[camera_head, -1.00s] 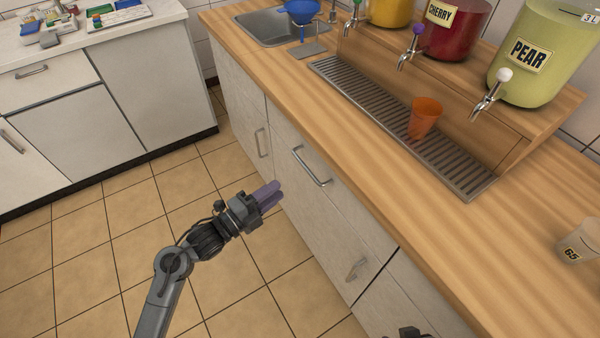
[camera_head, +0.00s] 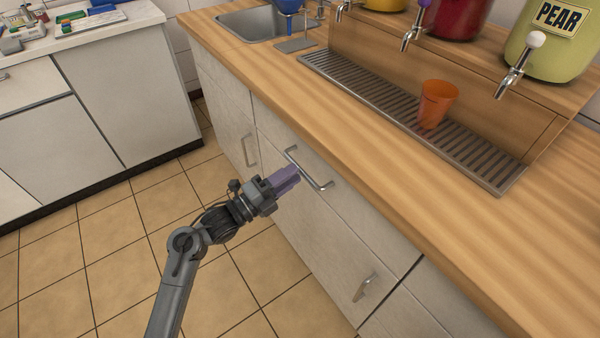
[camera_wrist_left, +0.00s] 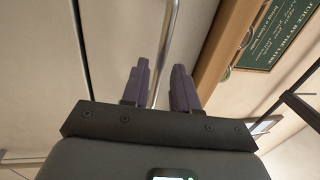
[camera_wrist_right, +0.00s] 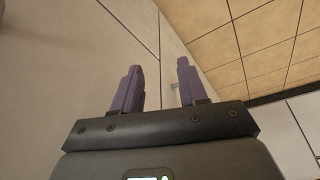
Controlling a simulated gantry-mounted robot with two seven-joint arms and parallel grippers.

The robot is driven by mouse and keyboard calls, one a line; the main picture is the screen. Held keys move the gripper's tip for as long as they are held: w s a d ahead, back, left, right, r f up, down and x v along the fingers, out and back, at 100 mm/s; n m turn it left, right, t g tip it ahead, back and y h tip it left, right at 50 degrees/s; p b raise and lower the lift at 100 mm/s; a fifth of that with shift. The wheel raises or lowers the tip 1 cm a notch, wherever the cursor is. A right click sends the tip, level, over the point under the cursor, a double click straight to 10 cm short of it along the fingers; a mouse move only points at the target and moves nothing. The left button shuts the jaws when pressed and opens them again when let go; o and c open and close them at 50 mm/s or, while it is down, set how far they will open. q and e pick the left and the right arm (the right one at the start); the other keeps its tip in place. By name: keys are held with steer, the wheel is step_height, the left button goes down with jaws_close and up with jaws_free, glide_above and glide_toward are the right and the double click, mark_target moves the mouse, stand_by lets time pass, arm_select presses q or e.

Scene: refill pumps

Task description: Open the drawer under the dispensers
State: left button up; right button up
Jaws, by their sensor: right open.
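The drawer (camera_head: 345,225) under the dispensers has a pale front set below the wooden counter, and it is shut. Its metal bar handle (camera_head: 318,180) is near the purple fingers of my left gripper (camera_head: 288,180). In the left wrist view the handle bar (camera_wrist_left: 167,45) runs in line with the gap between the left fingers (camera_wrist_left: 162,85). These fingers are apart; I cannot tell whether they touch the bar. My right gripper (camera_wrist_right: 157,85) is open and empty in the right wrist view, facing cabinet fronts and floor. It is out of the head view.
An orange cup (camera_head: 437,104) stands on the drip tray (camera_head: 480,165) below the dispenser taps. A cabinet door with a handle (camera_head: 364,287) lies below the drawer. A sink (camera_head: 255,24) is at the far left of the counter. The tiled floor (camera_head: 110,235) is clear.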

arm_select(q)
steer(key=shift+b+x, duration=0.5)
steer(key=shift+x, duration=1.3)
jaws_close()
